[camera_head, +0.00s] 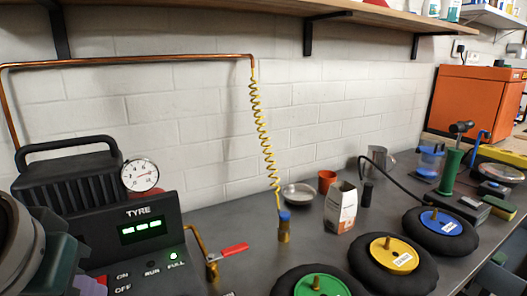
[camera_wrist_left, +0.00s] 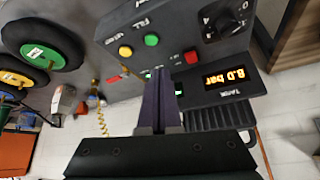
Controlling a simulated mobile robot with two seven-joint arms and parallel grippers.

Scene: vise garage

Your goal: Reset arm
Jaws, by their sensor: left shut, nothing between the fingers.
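My left gripper (camera_head: 92,284) shows at the lower left edge of the head view, in front of the black tyre inflator (camera_head: 150,225). In the left wrist view its purple fingers (camera_wrist_left: 160,78) are shut together with nothing between them. They point toward the inflator's control panel, which carries a yellow button (camera_wrist_left: 126,51), a green button (camera_wrist_left: 151,40), a red button (camera_wrist_left: 191,57) and an orange display (camera_wrist_left: 226,78). I cannot tell whether the fingertips touch the panel. My right gripper is not in view.
A yellow coiled hose (camera_head: 264,135) hangs from a copper pipe (camera_head: 130,59) to the bench. A red-handled valve (camera_head: 234,249) stands beside the inflator. Wheels with green (camera_head: 318,287), yellow (camera_head: 383,254) and blue (camera_head: 434,219) hubs lie to the right. Grey bench (camera_head: 255,255) shows between them.

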